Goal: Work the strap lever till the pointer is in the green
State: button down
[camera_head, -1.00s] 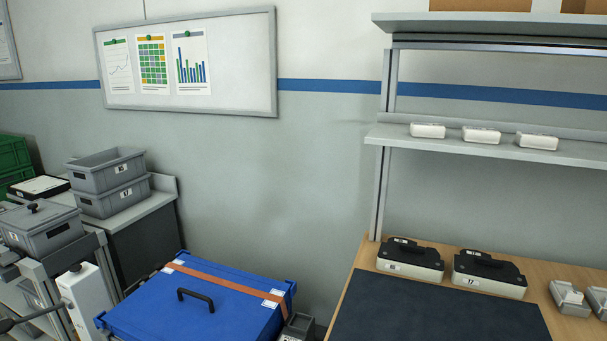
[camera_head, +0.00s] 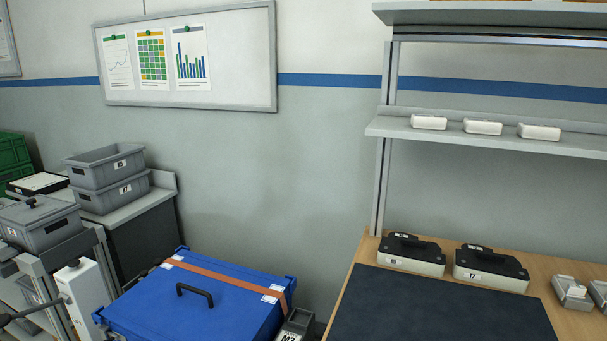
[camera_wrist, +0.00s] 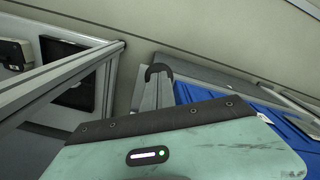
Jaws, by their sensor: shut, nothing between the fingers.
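A blue lidded crate (camera_head: 190,308) stands at the bottom middle of the head view, with a black handle (camera_head: 195,293) on its lid. An orange-brown strap (camera_head: 225,275) runs across the lid between white labels. A grey device marked M2 (camera_head: 297,326) sits at the crate's right front corner, cut off by the frame edge. No pointer or green zone can be made out, and I cannot identify the strap lever. In the wrist view, my gripper (camera_wrist: 158,76) appears shut and empty beyond my pale green housing. Part of the blue crate (camera_wrist: 240,104) shows to its right.
A workbench with a dark mat (camera_head: 440,306) and black-topped units (camera_head: 410,254) stands at right, under a shelf (camera_head: 480,140). Grey bins (camera_head: 108,168) stand at left. A white post (camera_head: 85,300) and a dark lever arm (camera_head: 18,316) are at lower left.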

jog(key=shift+f+b, duration=0.8)
jog(key=shift+f, duration=0.05)
notch_tip(320, 180, up, 10)
jog(key=w+p, duration=0.1)
jog(key=p, duration=0.6)
jog(key=shift+d+f, duration=0.2)
jog(key=shift+f, duration=0.05)
jog(key=shift+f, duration=0.15)
